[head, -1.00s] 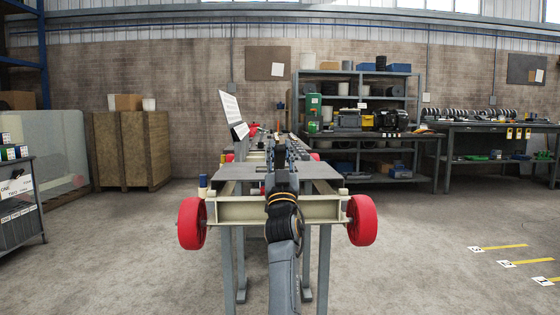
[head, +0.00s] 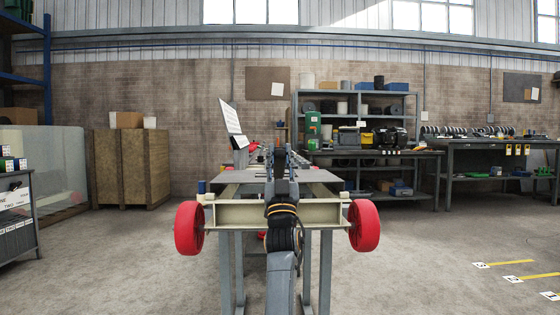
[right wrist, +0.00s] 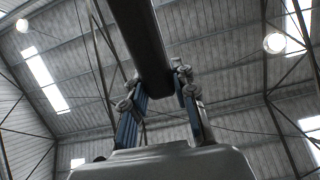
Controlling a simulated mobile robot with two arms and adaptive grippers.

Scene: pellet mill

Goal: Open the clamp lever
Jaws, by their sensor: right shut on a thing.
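My right gripper (head: 279,165) is in the middle of the head view, above the near end of the cream-framed machine. In the right wrist view, my right gripper (right wrist: 158,88) has its two blue-grey fingers on either side of a thick dark bar (right wrist: 138,35) and is shut on it. The bar looks like the clamp lever; it runs up out of the top of the picture. In the head view, the lever cannot be told apart from my gripper and arm. My left gripper is not in view.
The cream frame (head: 235,214) has red wheels (head: 189,228) (head: 364,226) at both sides. Wooden crates (head: 132,170) are at the back left, and a dark workbench (head: 395,153) at the back right.

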